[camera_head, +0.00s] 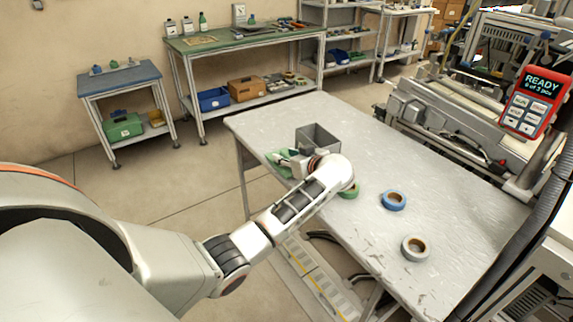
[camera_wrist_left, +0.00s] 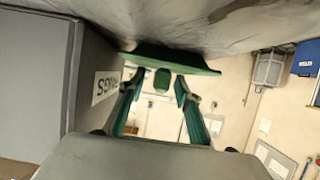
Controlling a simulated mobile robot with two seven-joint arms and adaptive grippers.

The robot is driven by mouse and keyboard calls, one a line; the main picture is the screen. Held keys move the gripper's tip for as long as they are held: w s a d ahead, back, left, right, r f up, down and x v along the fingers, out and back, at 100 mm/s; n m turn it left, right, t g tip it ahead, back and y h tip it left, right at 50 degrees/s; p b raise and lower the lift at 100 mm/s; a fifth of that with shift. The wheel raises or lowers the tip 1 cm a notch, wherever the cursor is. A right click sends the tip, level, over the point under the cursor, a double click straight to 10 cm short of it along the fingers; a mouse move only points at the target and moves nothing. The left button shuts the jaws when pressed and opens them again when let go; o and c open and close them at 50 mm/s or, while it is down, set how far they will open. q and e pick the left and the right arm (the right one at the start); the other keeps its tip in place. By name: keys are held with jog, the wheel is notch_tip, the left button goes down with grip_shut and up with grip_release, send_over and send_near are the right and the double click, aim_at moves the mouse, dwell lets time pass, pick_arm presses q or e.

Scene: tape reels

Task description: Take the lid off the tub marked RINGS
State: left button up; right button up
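The grey tub (camera_head: 318,136) stands open-topped at the far side of the table. Its white label (camera_wrist_left: 105,86) shows upside down in the left wrist view and is partly hidden; the letters that show fit RINGS. The green lid (camera_head: 278,164) is off the tub, beside it on the left, at table level. In the left wrist view the lid (camera_wrist_left: 170,58) has its small knob between my fingertips. My left gripper (camera_wrist_left: 158,84) is open, with a gap on both sides of the knob. My right gripper is in neither view.
A green tape reel (camera_head: 350,192), a blue reel (camera_head: 393,200) and a white reel (camera_head: 415,248) lie on the table (camera_head: 450,200). The table's right part is otherwise clear. A machine with a red READY panel (camera_head: 533,101) stands at the right. Benches stand behind.

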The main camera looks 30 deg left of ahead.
pick_arm(q)
jog(key=shift+w+a, duration=0.1)
jog(key=shift+a, duration=0.05)
grip_shut()
